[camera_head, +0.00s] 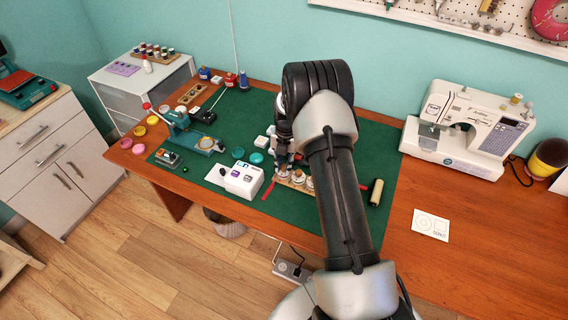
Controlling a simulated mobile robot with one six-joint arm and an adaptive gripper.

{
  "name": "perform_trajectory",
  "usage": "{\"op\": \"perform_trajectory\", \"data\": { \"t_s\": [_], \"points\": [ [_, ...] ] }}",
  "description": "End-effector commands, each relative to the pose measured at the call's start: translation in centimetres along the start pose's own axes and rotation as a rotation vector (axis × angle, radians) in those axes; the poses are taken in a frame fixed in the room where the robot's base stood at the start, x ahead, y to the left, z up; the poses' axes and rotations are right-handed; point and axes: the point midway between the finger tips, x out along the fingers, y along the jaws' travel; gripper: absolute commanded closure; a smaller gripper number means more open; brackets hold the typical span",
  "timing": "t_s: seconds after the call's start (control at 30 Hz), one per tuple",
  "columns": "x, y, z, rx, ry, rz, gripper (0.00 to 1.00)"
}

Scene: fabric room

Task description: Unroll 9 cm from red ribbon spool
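My gripper (284,164) points down over the green mat (225,124), close to a row of small spools (297,178) on a light wooden holder. My arm hides part of this row and the area behind it. A thin red strip (270,189) lies on the mat at the left end of the row; it may be ribbon, but I cannot tell for sure. I cannot make out which spool holds the red ribbon. The fingers are small and dark, so I cannot see whether they are open or touching a spool.
A white box (241,180) stands just left of the spools. A teal press (190,135) is further left, with thread spools (231,80) behind. A sewing machine (468,132) stands at the right. The front-right table is mostly clear.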

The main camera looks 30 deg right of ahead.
Motion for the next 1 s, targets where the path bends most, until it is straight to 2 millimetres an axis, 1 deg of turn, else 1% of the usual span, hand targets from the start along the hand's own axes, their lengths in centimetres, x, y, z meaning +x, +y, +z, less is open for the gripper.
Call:
{"op": "perform_trajectory", "data": {
  "t_s": [0.03, 0.3, 0.67, 0.77, 0.83, 1.0],
  "points": [
    [0.0, 0.0, 0.1, 0.0, -0.002, 0.001, 0.78],
    [0.0, 0.0, 0.0, 0.001, -0.001, 0.0, 0.6],
    [-0.3, 0.0, 0.0, 0.001, -0.001, 0.0, 0.6],
    [-1.3, 0.1, 0.1, 0.001, -0.003, 0.001, 0.6],
    [-2.5, 0.1, 0.1, 0.001, -0.004, 0.002, 0.6],
    [-6.2, 0.1, 0.1, 0.001, -0.005, 0.002, 0.6]
  ]
}}
